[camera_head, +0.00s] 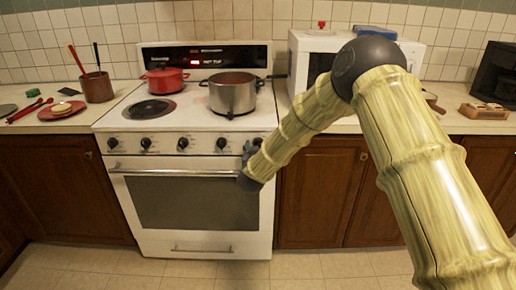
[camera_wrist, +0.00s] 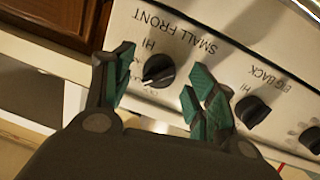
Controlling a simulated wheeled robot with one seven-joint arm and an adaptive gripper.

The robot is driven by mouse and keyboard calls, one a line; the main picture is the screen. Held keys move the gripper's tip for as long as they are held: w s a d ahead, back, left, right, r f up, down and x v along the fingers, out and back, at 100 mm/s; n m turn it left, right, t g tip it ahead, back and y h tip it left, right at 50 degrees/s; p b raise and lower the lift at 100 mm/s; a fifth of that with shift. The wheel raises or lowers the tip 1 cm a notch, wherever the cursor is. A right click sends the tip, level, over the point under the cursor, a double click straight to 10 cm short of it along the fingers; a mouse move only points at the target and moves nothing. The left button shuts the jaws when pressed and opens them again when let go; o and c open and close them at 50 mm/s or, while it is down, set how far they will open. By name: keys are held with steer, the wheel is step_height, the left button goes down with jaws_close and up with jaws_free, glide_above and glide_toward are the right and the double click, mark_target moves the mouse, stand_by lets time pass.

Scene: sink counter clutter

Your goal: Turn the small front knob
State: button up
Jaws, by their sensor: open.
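The small front knob (camera_wrist: 158,70) is a dark round knob with a ridged grip, under the printed words "SMALL FRONT" in the wrist view. My gripper (camera_wrist: 163,76) is open, with one green-lined finger on either side of the knob. Gaps show between the knob and both fingers; depth is hard to judge. In the head view my gripper (camera_head: 249,154) is at the right end of the stove's front panel, partly covering the end knob (camera_head: 257,142).
The "BIG BACK" knob (camera_wrist: 252,110) is close beside my right-hand finger in the wrist view. The oven handle (camera_head: 180,172) runs below the panel. A steel pot (camera_head: 232,95) and a red pot (camera_head: 165,81) stand on the stove (camera_head: 195,118).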

steer(key=s+a+r, duration=0.1)
steer(key=s, duration=1)
steer(key=shift+r, duration=0.1)
